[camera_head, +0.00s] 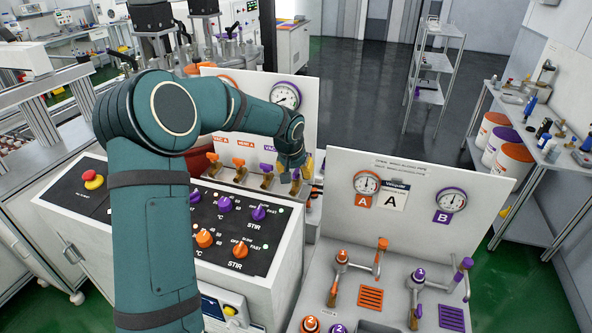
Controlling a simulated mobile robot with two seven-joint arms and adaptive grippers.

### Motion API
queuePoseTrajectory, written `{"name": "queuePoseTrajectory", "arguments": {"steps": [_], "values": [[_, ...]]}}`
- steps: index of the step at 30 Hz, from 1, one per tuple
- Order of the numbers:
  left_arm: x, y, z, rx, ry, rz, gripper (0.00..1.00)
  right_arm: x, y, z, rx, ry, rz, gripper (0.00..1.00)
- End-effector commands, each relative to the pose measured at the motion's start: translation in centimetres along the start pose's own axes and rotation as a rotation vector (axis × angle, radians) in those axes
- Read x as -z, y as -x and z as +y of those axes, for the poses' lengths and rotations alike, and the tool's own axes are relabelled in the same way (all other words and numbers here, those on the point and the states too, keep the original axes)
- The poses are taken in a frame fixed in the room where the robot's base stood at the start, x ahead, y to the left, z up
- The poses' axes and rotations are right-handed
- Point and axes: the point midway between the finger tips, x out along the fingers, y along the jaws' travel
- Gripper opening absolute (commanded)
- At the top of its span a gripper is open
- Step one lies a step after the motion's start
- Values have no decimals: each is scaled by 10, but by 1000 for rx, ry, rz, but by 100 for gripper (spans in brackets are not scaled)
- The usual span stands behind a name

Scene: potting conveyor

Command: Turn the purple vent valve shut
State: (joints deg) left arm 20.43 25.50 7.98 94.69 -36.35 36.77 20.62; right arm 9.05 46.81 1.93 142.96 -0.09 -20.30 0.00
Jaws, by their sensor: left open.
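My left arm reaches up from the bottom and over to the right. Its gripper (297,175) is open, at the right end of a row of small valves in front of a white panel. Two valves have orange handles, and one has a purple handle (267,167) under a purple label. The purple vent valve appears to be the one at my gripper; a brass-coloured part (295,187) shows just below the fingers. Its handle and label are mostly hidden by the gripper, so I cannot tell its angle or whether the fingers touch it. My right gripper is out of view.
A control box with orange and purple knobs (258,213) and a red stop button (93,180) stands below my arm. A white panel (335,185) with gauges and more valves stands close on the right. Pressure gauge (286,95) is behind my gripper.

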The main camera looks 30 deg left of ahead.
Motion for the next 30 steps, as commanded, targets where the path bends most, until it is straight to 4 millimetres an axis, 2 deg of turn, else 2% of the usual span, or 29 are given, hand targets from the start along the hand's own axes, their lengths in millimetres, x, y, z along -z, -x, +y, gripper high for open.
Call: {"name": "queuePoseTrajectory", "arguments": {"steps": [10, 11, 12, 15, 30], "values": [[0, -5, 0, 0, 0, 2, 44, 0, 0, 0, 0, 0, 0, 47], [0, -5, 0, 0, 0, 2, 47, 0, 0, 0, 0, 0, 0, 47], [0, -4, 0, 0, 0, 1, 33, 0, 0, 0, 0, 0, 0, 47], [0, -4, 0, 0, 0, 1, 0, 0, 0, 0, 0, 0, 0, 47], [-2, -7, 1, 12, 28, -2, 0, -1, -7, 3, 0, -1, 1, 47]]}}
